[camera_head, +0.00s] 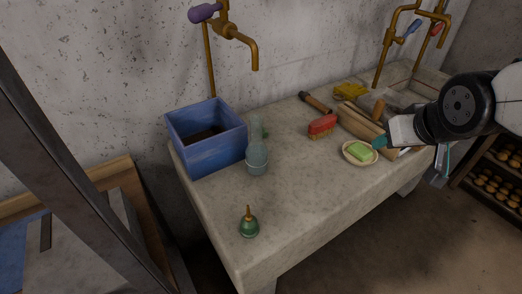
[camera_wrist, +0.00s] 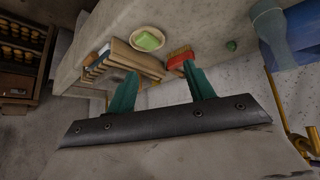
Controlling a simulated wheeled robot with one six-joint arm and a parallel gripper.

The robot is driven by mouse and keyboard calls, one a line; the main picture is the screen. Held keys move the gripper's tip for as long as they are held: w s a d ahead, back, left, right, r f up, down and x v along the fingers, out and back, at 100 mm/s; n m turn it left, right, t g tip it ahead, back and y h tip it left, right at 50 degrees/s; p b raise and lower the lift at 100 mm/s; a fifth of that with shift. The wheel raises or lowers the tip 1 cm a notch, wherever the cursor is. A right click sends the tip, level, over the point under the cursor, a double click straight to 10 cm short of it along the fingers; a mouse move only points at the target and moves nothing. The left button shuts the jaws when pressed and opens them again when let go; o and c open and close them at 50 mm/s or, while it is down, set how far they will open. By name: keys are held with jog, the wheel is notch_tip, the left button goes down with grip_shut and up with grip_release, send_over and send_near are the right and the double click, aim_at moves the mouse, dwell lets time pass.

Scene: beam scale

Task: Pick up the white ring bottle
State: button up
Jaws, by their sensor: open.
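A translucent grey-blue bottle (camera_head: 257,159) with a pale band around it stands upright on the stone counter, beside the blue box. It seems to be the white ring bottle. In the wrist view the bottle (camera_wrist: 270,24) shows at the upper right, partly cut off by the frame. My gripper (camera_head: 412,156) is at the right of the head view, over the counter's right part, well apart from the bottle. In the wrist view its two green fingers (camera_wrist: 161,78) are spread with nothing between them.
The blue box (camera_head: 207,147) stands left of the bottle. A green bottle (camera_head: 249,224) stands near the front. A red brush (camera_head: 322,125) and a dish (camera_head: 346,155) with green soap (camera_head: 360,151) lie right. The counter's (camera_head: 290,195) middle front is clear. Brass taps (camera_head: 235,33) overhang behind.

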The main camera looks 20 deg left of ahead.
jog(key=w+a+f+n+t+y, duration=0.1)
jog(key=w+a+f, duration=0.1)
jog(key=a, duration=0.4)
jog(key=w+a+f+n+t+y, duration=0.1)
jog(key=w+a+n+y, duration=0.1)
jog(key=a, duration=0.3)
jog(key=n+y, duration=0.3)
jog(key=y, duration=0.2)
send_near(253, 130)
jog(key=w+a+f, duration=0.1)
jog(key=w, duration=0.1)
jog(key=w+a+f, duration=0.1)
jog(key=w+f, duration=0.1)
jog(key=shift+w+a+f, duration=0.25)
jog(key=x, duration=0.7)
jog(key=shift+a, duration=0.3)
grip_shut()
